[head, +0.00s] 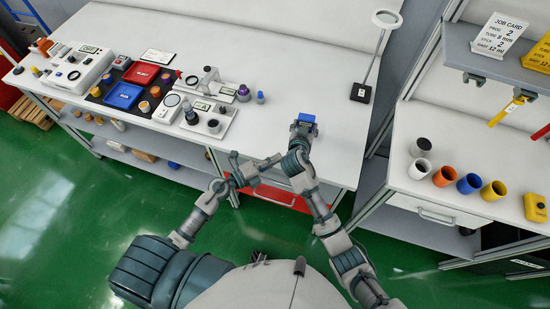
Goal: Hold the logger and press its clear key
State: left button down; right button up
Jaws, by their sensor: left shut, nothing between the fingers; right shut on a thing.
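A small blue boxy thing (307,118), likely the logger, is at the tip of my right gripper (304,125). The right gripper is shut on it, over the white bench near its front edge. The clear key is too small to make out. My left gripper (274,160) is shut and empty. It is lower in the head view, left of the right gripper and apart from the blue thing, near the bench's front edge.
The white bench (300,63) holds a black mat with red (141,73) and blue (123,95) trays and several instruments at left. A magnifier lamp (386,20) stands at the back right. A right-hand bench carries several coloured cups and a yellow device (535,207).

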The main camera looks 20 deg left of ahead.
jog(key=shift+f, duration=0.15)
jog(key=o, duration=1)
jog(key=shift+w, duration=0.1)
